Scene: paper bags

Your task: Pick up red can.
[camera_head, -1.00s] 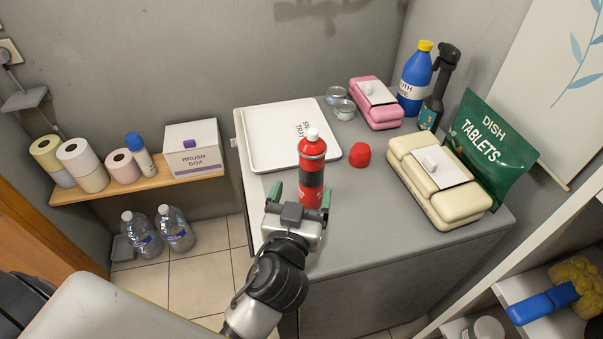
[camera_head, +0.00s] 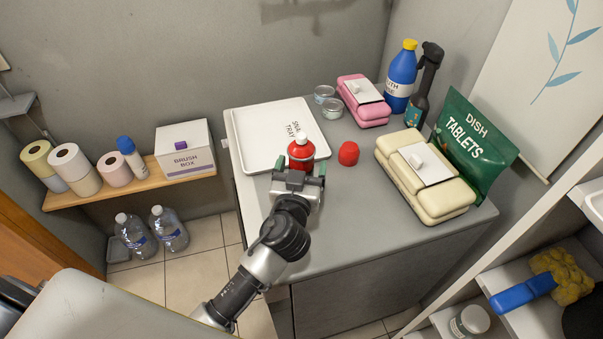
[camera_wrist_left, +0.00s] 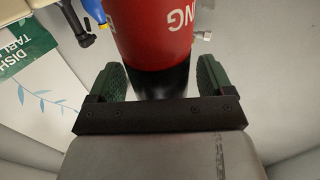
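The red can (camera_head: 301,154) has a white nozzle and stands upright on the grey worktop, in front of the white tray. In the head view my left gripper (camera_head: 298,177) is right in front of it and hides its lower part. In the left wrist view the red can (camera_wrist_left: 150,30) rises ahead of the gripper (camera_wrist_left: 160,80), its dark lower part between the two green-padded fingers. Gaps show on both sides, so the gripper looks open around the can. My right gripper is not in view.
A red cap (camera_head: 348,153) sits just right of the can. The white tray (camera_head: 262,132) lies behind it. A cream pack (camera_head: 440,198), a green dish tablets bag (camera_head: 475,140), a pink pack (camera_head: 366,112) and a blue bottle (camera_head: 401,78) stand to the right. The front worktop is clear.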

